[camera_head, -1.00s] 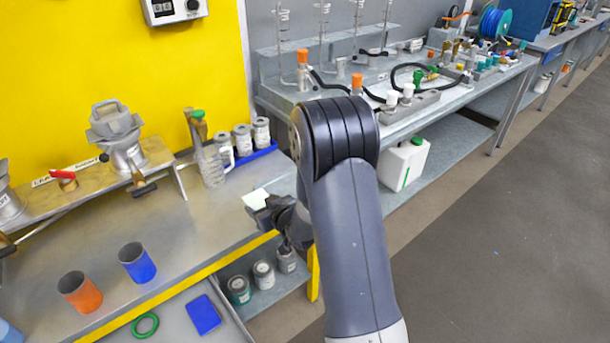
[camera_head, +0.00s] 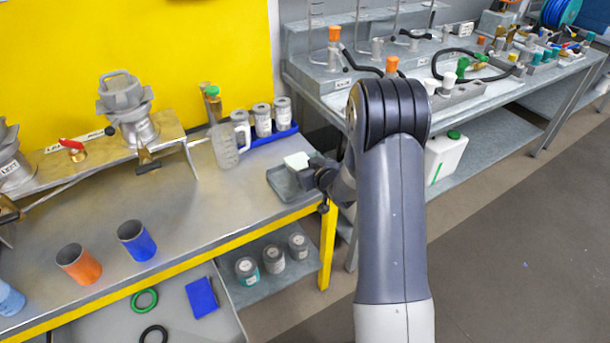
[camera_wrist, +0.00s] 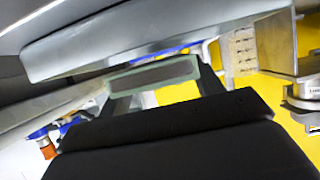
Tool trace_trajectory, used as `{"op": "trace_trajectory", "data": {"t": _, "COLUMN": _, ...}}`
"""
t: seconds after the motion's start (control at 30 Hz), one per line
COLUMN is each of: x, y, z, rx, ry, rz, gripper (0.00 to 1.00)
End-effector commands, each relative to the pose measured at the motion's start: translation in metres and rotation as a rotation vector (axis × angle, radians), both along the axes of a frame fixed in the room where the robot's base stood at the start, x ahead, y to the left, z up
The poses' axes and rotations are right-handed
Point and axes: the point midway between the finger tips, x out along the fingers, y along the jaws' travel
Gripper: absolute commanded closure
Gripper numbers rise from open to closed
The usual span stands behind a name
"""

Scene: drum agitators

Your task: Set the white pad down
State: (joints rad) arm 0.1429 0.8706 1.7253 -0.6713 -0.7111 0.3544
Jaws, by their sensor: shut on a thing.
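The white pad (camera_head: 297,161) is a small pale square, held flat at the right end of the steel bench. My gripper (camera_head: 313,168) is shut on it from the right. A shallow grey tray (camera_head: 281,188) lies on the bench corner, just below and in front of the pad in the head view. I cannot tell whether the pad touches the tray.
A clear mug (camera_head: 227,150) and a blue tray (camera_head: 272,139) with grey cans stand behind on the left. An orange cup (camera_head: 78,265) and a blue cup (camera_head: 137,241) stand at the front left. The middle of the bench is clear.

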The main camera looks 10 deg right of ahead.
Motion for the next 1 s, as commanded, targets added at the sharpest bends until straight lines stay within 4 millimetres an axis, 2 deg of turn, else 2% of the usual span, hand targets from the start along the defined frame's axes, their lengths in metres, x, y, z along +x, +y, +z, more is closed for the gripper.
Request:
{"op": "trace_trajectory", "data": {"t": 0.23, "x": -0.001, "y": 0.0, "z": -0.031, "rx": 0.001, "ry": 0.002, "rz": 0.001, "gripper": 0.62}}
{"op": "trace_trajectory", "data": {"t": 0.63, "x": 0.0, "y": 0.0, "z": -0.037, "rx": 0.0, "ry": 0.0, "rz": 0.0, "gripper": 0.62}}
{"op": "trace_trajectory", "data": {"t": 0.67, "x": 0.0, "y": 0.0, "z": -0.036, "rx": 0.0, "ry": 0.0, "rz": 0.0, "gripper": 0.36}}
{"op": "trace_trajectory", "data": {"t": 0.9, "x": 0.0, "y": 0.0, "z": -0.035, "rx": 0.0, "ry": 0.0, "rz": 0.0, "gripper": 0.16}}
{"op": "trace_trajectory", "data": {"t": 1.0, "x": 0.0, "y": 0.0, "z": -0.035, "rx": 0.0, "ry": 0.0, "rz": 0.0, "gripper": 0.16}}
